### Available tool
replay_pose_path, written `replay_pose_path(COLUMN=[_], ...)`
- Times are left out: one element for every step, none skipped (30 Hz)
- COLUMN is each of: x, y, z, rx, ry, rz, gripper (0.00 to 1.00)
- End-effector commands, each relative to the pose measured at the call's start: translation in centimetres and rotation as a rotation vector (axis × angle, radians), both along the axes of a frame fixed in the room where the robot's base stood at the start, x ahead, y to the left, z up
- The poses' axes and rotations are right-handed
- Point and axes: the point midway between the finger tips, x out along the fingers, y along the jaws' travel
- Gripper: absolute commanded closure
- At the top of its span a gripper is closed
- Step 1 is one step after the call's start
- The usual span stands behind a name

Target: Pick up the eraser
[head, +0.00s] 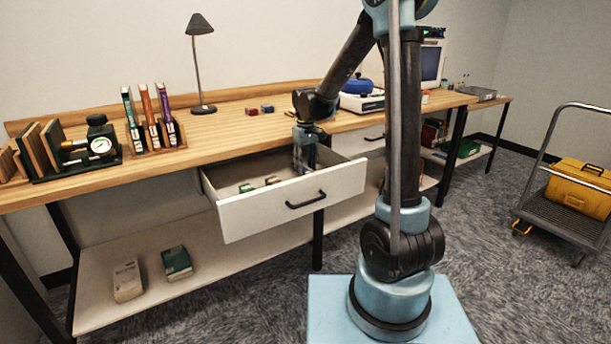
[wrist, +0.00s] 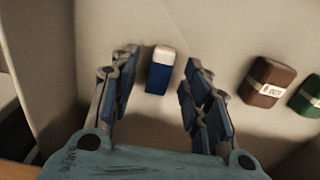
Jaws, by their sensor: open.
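The eraser (wrist: 160,70) is a small block with a blue body and a white end. In the wrist view it lies on the drawer floor, between and just beyond my open fingertips, touching neither as far as I can see. My gripper (wrist: 156,82) is open and empty. In the head view my gripper (head: 305,160) points down into the open drawer (head: 290,203), near its right end. The eraser is not clearly visible in the head view.
A brown block (wrist: 267,82) with a pale label and a green block (wrist: 308,98) lie to the right in the wrist view. The drawer's front panel and side walls surround my gripper. The desktop (head: 230,120) is above, with a lamp (head: 200,60) and books.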

Motion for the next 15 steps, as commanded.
replay_pose_path(x=[0.11, 0.09, 0.06, 0.05, 0.05, 0.05, 0.05, 0.05, 0.05, 0.05, 0.05, 0.05, 0.05, 0.05, 0.05], y=[0.05, 0.04, 0.03, 0.02, 0.02, 0.02, 0.02, 0.01, 0.02, 0.02, 0.02, 0.01, 0.01, 0.01, 0.01], z=[-0.58, -0.85, -1.14, -1.3, -1.41, -1.51, -1.55, -1.56, -1.56, -1.56, -1.55, -1.55, -1.55, -1.55, -1.54], rx=[0.0, 0.0, 0.0, 0.0, 0.0, 0.0, 0.0, 0.0, 0.0, 0.0, 0.0, 0.0, 0.0, 0.0, 0.0], ry=[0.0, 0.0, 0.0, 0.0, 0.0, 0.0, 0.0, 0.0, 0.0, 0.0, 0.0, 0.0, 0.0, 0.0, 0.0], rz=[0.0, 0.0, 0.0, 0.0, 0.0, 0.0, 0.0, 0.0, 0.0, 0.0, 0.0, 0.0, 0.0, 0.0, 0.0], gripper=[0.57, 0.57, 0.57, 0.57, 0.57, 0.57, 0.57, 0.57, 0.57, 0.57, 0.57, 0.57, 0.59, 0.66, 0.75])
